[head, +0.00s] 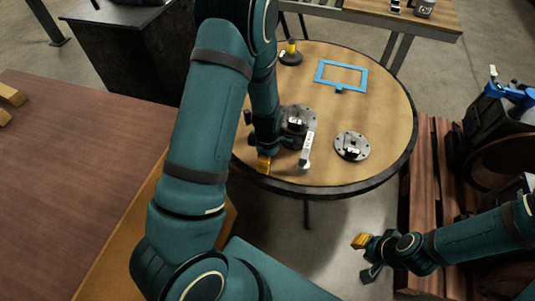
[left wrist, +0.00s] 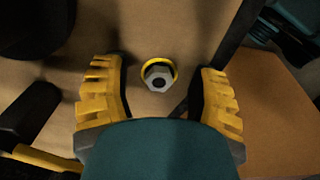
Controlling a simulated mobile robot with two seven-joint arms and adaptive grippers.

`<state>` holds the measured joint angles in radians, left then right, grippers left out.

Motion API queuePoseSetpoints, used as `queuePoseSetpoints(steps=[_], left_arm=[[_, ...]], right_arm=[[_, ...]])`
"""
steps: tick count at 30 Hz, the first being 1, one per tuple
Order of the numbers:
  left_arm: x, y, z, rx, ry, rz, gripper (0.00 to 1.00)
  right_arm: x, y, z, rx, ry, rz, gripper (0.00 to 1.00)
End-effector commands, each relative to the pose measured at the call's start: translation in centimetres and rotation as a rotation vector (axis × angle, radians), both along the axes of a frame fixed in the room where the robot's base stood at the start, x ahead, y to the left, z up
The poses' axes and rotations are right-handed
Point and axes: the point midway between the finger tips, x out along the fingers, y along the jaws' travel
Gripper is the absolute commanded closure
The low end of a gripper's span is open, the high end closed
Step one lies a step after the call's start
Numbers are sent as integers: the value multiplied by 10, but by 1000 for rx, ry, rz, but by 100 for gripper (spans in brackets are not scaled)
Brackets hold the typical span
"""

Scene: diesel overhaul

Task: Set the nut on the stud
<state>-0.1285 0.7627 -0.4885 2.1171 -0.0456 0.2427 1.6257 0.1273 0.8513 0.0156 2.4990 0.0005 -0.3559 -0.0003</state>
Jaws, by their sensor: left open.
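A grey hex nut (left wrist: 159,82) with a yellow ring around its far side sits on a tan surface in the left wrist view. My left gripper (left wrist: 160,95) is open, its yellow fingers on either side of the nut and apart from it. In the head view my left gripper (head: 264,162) is low over the near left edge of the round table; the nut is hidden there. Two flange plates lie on the table, one (head: 300,112) partly behind my arm and one (head: 351,146) to the right. I cannot tell which part is the stud. My right gripper (head: 365,257) is open and empty beyond the table's edge.
The round table (head: 385,115) has bare room at right. A light upright piece (head: 307,148) is near my left gripper. Wooden pallets (head: 425,185) are at right.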

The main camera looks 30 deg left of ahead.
Motion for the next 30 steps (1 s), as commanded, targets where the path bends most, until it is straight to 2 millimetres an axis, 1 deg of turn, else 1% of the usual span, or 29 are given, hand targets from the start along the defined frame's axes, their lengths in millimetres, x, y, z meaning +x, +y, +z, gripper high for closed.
queuePoseSetpoints(steps=[9,10,11,12,15,25,30], left_arm=[[0,0,-2,0,0,0,40],[0,0,-2,0,0,0,45],[0,0,-2,0,0,0,56],[0,0,-2,0,0,0,70],[0,0,-2,0,0,0,100],[0,0,-2,0,1,-3,100],[0,-2,0,-2,1,-32,100]], right_arm=[[0,0,0,0,-1,0,77],[0,0,0,0,-1,0,77],[0,0,0,0,-1,0,77],[0,0,0,0,-1,0,77],[0,0,0,0,-1,0,77],[0,0,0,0,-1,0,77],[0,0,0,0,-1,0,77]])
